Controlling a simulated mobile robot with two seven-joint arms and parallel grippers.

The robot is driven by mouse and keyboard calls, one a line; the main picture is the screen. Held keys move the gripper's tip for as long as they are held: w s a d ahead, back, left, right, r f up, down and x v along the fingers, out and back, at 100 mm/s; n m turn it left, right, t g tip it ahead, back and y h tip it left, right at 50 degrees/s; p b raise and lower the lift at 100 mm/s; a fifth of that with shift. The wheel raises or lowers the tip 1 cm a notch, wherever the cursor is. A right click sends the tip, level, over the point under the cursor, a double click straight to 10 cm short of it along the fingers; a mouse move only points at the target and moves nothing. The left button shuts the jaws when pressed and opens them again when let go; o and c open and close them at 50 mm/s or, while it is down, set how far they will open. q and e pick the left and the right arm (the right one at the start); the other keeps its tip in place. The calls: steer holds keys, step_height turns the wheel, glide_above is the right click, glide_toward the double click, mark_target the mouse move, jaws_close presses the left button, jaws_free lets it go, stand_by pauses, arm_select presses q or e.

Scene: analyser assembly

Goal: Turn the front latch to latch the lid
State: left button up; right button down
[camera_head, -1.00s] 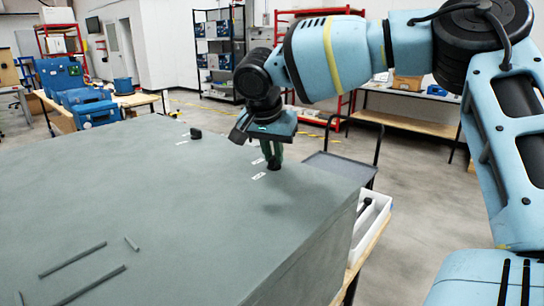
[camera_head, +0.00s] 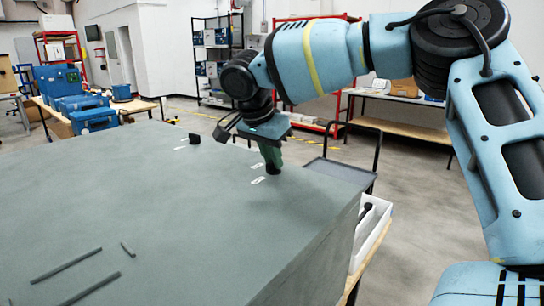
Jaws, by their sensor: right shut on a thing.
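The large grey-green analyser lid (camera_head: 190,225) fills the left and middle of the head view, its top flat. Near its far right edge my right gripper (camera_head: 272,168) points down and is shut on a small dark latch (camera_head: 273,171), mostly hidden by the fingers. White labels (camera_head: 258,180) lie beside it on the surface. A second small black latch (camera_head: 194,139) stands farther back to the left, clear of the gripper. My left gripper is not in view.
A white bin (camera_head: 371,229) with a dark item stands on a wooden table right of the analyser. A grey cart (camera_head: 340,170) is behind it. Blue cases (camera_head: 93,121) stand on a table at the back left. Slots (camera_head: 66,264) mark the lid's near left.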

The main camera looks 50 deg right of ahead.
steer(key=c, duration=1.4)
jaws_free()
steer(key=shift+c, duration=0.2)
steer(key=v, duration=0.7)
steer(key=shift+r, duration=0.4)
steer(key=shift+a, duration=0.15)
